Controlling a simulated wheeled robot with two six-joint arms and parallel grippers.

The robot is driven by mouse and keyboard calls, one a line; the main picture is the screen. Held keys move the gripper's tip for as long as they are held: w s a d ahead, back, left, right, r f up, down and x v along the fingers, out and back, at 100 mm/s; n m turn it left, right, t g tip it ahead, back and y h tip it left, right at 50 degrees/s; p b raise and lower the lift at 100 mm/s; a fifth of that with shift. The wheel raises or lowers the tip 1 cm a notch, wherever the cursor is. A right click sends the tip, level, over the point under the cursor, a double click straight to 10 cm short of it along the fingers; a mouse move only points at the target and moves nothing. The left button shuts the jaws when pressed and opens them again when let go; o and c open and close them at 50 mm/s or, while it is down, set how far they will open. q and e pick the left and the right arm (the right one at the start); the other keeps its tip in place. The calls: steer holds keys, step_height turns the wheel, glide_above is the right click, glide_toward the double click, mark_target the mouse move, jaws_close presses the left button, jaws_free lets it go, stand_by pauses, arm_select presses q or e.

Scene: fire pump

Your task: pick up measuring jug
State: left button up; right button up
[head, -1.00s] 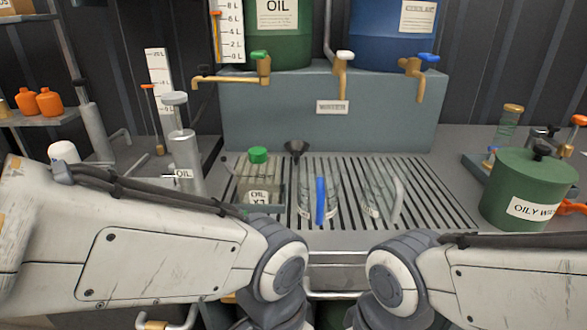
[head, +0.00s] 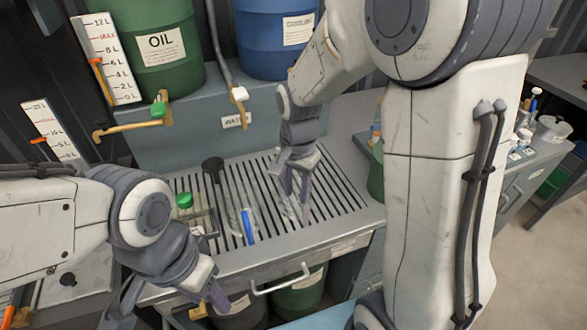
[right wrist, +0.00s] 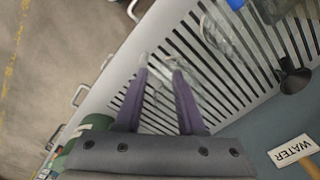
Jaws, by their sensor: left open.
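Two clear measuring jugs stand on the slotted drain grate. One jug (head: 237,217) has a blue handle; it also shows in the right wrist view (right wrist: 222,35). The other jug (head: 291,208) is fully clear, so its outline is faint. My right gripper (head: 297,194) points down at this clear jug. In the right wrist view its purple fingers (right wrist: 160,72) are apart, with clear material around and between them; whether they grip it I cannot tell. My left gripper (head: 168,302) is open and empty in front of the counter, low at the left.
A green-capped bottle (head: 184,202) and a dark funnel (head: 213,166) are left of and behind the jugs. Taps hang above from the oil drum (head: 165,45) and blue drum (head: 262,38). A counter handle (head: 281,281) sticks out in front. The grate's right side is clear.

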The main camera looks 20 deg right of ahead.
mark_target(298, 202)
step_height(298, 202, up, 2)
steer(key=w+d+m+p, duration=0.2)
steer(key=d+m, duration=0.1)
steer(key=shift+m, duration=0.5)
steer(key=f, duration=0.3)
steer(key=f+p, duration=0.1)
steer(key=f, duration=0.5)
steer(key=shift+w+d, duration=0.15)
steer(key=shift+w, duration=0.15)
steer(key=shift+f, duration=0.65)
arm_select(q)
step_height(298, 202, up, 5)
steer(key=shift+f, duration=0.1)
arm_select(e)
jaws_close()
